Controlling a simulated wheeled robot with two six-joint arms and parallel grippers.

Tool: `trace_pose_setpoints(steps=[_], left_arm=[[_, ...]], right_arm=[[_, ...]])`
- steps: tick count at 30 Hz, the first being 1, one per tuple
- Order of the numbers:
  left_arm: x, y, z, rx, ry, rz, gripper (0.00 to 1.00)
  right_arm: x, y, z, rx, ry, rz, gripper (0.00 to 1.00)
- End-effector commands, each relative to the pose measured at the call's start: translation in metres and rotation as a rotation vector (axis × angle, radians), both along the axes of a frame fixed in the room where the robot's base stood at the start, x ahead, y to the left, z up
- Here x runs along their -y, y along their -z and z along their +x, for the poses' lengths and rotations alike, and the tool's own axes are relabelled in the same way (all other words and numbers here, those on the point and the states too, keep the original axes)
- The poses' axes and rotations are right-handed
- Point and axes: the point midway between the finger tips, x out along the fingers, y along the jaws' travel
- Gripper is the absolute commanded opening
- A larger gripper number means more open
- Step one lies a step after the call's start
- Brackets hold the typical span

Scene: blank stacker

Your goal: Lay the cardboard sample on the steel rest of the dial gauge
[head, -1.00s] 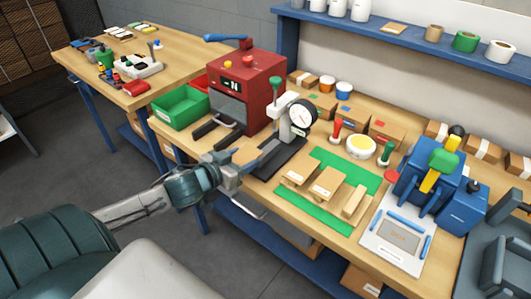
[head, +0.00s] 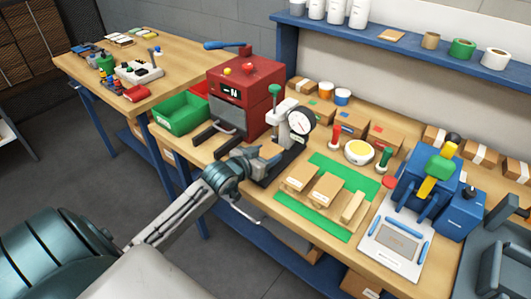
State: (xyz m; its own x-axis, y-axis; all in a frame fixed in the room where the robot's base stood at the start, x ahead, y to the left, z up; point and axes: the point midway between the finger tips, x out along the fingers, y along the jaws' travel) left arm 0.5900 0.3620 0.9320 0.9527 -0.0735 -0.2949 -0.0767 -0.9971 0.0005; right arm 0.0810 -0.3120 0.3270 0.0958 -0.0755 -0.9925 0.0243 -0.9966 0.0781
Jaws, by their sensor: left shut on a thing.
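The dial gauge (head: 301,121) stands on a dark base on the bench, with a pale stand and a green-topped post. My left gripper (head: 266,158) is at the front of the gauge, close to the base and below the dial. It is shut on the cardboard sample, which is small and mostly hidden by the gripper. The steel rest of the gauge is hidden or too small to make out behind the gripper. I cannot tell whether the sample touches the rest. My right gripper is not in view.
A red machine (head: 245,95) and a green bin (head: 180,112) stand left of the gauge. Right of it lies a green mat (head: 329,222) with cardboard pieces, then a blue press (head: 428,185). Small cartons (head: 350,124) line the back.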

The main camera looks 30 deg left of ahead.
Motion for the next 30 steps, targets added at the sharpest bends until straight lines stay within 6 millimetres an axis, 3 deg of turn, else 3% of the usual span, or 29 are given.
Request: trace_pose_setpoints(steps=[10, 11, 14, 24, 30], left_arm=[[0.000, 0.004, 0.000, 0.000, 0.000, 0.000, 0.33], [0.000, 0.004, 0.000, 0.000, 0.000, 0.000, 0.57], [0.000, 0.003, 0.000, 0.000, 0.000, 0.001, 0.75], [0.000, -0.001, 0.000, 0.002, 0.000, 0.001, 0.75], [-0.002, -0.006, -0.026, -0.001, 0.003, 0.006, 0.75]], right_arm=[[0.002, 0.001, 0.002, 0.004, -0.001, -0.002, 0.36], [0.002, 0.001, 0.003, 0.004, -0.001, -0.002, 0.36], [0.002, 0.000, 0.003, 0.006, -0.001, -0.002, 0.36], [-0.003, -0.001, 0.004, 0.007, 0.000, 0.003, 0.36], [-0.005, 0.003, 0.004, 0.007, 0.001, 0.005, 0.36]])
